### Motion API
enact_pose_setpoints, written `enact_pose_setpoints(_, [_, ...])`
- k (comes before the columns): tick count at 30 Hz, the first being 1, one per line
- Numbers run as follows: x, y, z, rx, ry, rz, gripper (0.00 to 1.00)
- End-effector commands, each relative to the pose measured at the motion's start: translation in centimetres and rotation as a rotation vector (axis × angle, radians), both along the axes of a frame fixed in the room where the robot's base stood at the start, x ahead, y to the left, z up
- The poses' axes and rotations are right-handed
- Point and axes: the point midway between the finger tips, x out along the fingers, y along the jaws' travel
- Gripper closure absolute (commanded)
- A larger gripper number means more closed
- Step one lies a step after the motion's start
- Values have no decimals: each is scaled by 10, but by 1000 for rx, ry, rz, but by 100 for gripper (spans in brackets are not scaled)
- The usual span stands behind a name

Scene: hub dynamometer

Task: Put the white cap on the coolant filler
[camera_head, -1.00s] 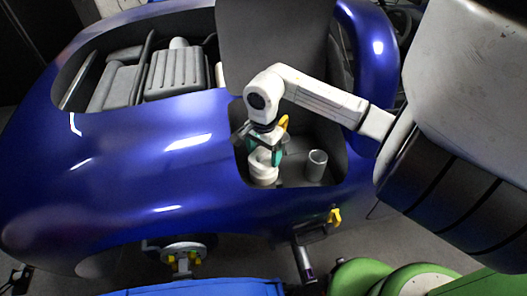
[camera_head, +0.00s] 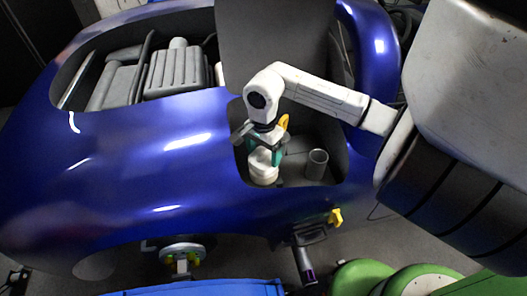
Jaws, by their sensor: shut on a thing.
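The white cap (camera_head: 262,162) is in the open bay of the blue car, under my gripper (camera_head: 264,150). My gripper, with teal fingers, points down and is shut on the cap. A white round piece (camera_head: 263,175) shows directly below the cap; it looks like the coolant filler. The cap and this piece look in line and very close, but I cannot tell whether the cap is seated on it. The fingers hide part of the cap.
A grey open cylinder (camera_head: 317,164) stands in the bay to the right. The raised dark lid (camera_head: 270,45) stands behind, and the blue body (camera_head: 170,170) edges the bay closely.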

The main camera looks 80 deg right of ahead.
Motion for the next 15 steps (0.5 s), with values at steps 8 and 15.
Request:
enact_pose_setpoints(8, [0, 0, -6, 0, 0, 0, 49])
enact_pose_setpoints(15, [0, 0, -10, 0, -1, 0, 49])
